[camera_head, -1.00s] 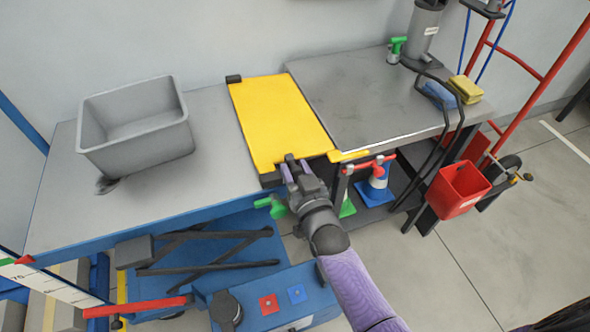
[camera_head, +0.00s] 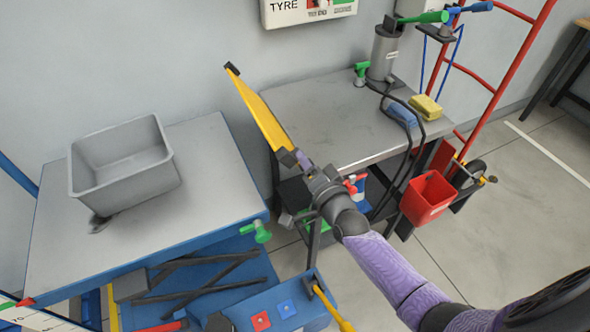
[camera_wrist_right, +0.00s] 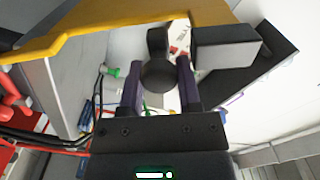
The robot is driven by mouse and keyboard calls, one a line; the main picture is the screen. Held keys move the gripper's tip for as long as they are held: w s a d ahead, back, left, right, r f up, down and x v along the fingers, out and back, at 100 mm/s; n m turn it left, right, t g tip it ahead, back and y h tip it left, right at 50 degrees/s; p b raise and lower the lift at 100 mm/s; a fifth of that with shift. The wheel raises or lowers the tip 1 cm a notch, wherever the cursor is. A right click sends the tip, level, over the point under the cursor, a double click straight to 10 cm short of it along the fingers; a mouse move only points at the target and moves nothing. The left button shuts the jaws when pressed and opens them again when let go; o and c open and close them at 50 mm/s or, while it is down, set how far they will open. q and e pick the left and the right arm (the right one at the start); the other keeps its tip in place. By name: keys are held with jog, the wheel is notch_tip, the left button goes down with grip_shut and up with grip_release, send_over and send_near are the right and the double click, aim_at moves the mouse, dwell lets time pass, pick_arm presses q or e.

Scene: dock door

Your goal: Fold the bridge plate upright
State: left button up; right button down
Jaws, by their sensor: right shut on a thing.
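The yellow bridge plate (camera_head: 262,115) stands steeply raised between the grey lift table (camera_head: 215,165) and the grey bench (camera_head: 325,115), seen almost edge-on in the head view. Its dark far-end block (camera_head: 232,68) shows at the top left. My right gripper (camera_head: 297,160) is at the plate's near end. In the right wrist view the right gripper (camera_wrist_right: 160,85) is shut around a round black knob (camera_wrist_right: 158,75), with the yellow plate (camera_wrist_right: 95,25) just beyond. Whether the plate is fully vertical I cannot tell. My left gripper is not in view.
A grey bin (camera_head: 125,165) sits on the lift table. The bench holds a grey cylinder (camera_head: 383,55), a yellow sponge (camera_head: 426,107) and a blue sponge (camera_head: 402,115). A red bucket (camera_head: 427,198) hangs at the bench's right. Most of the bench top's left side is clear.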

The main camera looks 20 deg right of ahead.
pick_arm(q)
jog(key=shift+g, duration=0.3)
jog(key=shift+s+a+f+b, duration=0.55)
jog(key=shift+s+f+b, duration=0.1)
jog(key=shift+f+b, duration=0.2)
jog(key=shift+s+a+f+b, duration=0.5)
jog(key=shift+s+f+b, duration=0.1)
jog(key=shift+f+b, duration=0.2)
pick_arm(e)
jog(key=d+m, duration=0.6)
jog(key=d, duration=0.1)
jog(key=shift+r+m, duration=0.2)
jog(key=shift+m, duration=0.1)
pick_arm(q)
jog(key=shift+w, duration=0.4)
pick_arm(e)
jog(key=shift+w, duration=0.1)
jog(key=shift+c, duration=1.6)
grip_release()
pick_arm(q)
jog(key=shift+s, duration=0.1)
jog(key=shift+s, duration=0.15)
